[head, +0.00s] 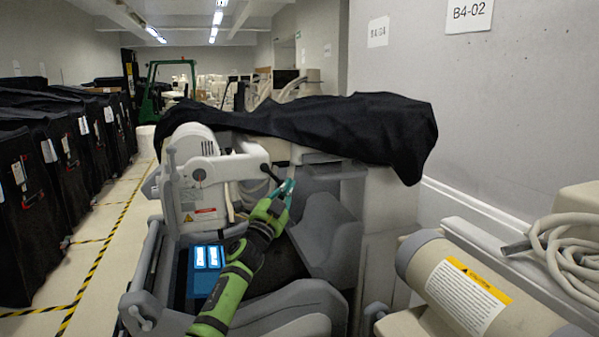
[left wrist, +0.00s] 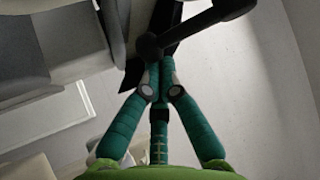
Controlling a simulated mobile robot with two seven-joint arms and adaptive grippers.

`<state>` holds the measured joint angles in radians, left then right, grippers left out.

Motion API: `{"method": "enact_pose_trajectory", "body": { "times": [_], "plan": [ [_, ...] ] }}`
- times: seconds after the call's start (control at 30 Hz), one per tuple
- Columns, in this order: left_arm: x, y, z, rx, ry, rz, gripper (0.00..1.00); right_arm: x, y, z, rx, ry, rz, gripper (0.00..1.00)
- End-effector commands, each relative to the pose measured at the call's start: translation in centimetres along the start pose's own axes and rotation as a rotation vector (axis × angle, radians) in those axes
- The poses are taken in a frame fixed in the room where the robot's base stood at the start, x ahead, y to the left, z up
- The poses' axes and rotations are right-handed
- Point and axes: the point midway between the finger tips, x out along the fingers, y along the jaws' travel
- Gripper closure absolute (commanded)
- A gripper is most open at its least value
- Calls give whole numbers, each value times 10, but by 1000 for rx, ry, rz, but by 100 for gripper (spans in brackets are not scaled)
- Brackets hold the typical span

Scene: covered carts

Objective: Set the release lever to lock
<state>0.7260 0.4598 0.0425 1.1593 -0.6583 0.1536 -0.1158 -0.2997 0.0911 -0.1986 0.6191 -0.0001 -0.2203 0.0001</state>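The release lever (head: 269,173) is a thin black rod on the grey-white cart head, slanting down to the right in the head view. In the left wrist view the black lever (left wrist: 205,22) comes in from the upper right and ends in a round knob at the top of my fingertips. My left gripper (head: 287,187), green with teal fingers, is right beside the lever's end. Its fingers (left wrist: 161,62) are drawn close together, tips at the knob; I cannot tell whether they touch it. Nothing shows clearly gripped between them. My right gripper is not in view.
A black cover (head: 340,128) drapes over the cart top above the gripper. A blue panel (head: 207,268) lies below left. A cream cylinder (head: 470,290) with coiled cable (head: 572,245) is at right, close to the wall. Covered carts (head: 45,190) line the left, beyond a clear aisle.

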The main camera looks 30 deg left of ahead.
Motion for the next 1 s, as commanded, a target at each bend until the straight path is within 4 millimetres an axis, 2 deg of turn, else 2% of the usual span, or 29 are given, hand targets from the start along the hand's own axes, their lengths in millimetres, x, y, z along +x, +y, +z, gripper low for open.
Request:
{"method": "enact_pose_trajectory", "body": {
  "times": [0.47, 1.0],
  "plan": [
    [-14, -5, 17, 15, -10, 8, 100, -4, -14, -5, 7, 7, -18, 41],
    [-21, -10, 24, 16, -10, 4, 100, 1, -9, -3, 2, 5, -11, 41]
  ]
}}
